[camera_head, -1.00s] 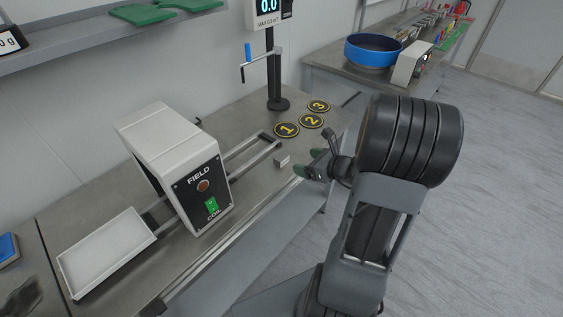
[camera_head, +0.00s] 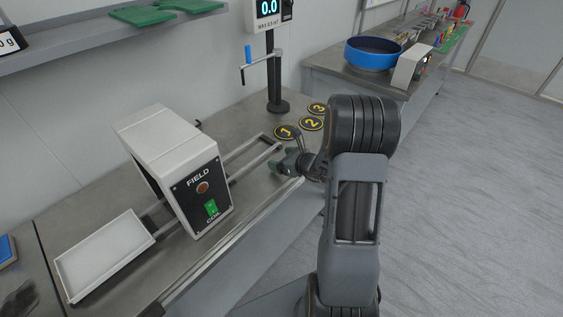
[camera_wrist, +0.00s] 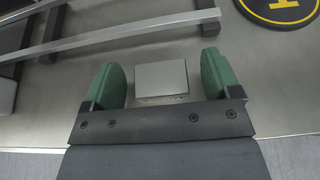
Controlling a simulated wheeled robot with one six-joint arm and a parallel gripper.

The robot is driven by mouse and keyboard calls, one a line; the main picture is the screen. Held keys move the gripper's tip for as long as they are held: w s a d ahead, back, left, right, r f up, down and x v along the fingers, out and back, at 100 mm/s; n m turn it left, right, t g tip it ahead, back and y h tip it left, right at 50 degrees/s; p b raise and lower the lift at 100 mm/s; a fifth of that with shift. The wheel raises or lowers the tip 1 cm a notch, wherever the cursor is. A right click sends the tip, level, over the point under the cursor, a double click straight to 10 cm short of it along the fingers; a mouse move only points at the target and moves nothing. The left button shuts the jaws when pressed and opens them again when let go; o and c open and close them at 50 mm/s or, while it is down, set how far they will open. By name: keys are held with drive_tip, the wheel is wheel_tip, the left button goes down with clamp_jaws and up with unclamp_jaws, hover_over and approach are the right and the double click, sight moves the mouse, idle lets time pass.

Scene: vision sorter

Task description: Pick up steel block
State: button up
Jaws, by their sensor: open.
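The steel block (camera_wrist: 161,79) is a small grey block on the steel bench top. In the wrist view it lies between the two green fingertips of my gripper (camera_wrist: 160,82), with a gap on each side. My gripper is open and not touching the block's sides in that view. In the head view my gripper (camera_head: 284,162) is low over the bench near its front edge, and it hides the block there.
The white field coil box (camera_head: 178,165) stands left, with rails (camera_head: 253,160) and a white tray (camera_head: 105,257). Numbered discs (camera_head: 311,123) lie behind my gripper. A stand with a crank (camera_head: 274,80) rises at the back. The bench's front edge is close.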

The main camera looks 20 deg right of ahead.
drive_tip(key=shift+w+a+f, duration=0.15)
drive_tip(key=shift+w, duration=0.2)
drive_tip(key=shift+c, duration=0.5)
drive_tip(key=c, duration=1)
drive_tip(key=shift+c, duration=0.7)
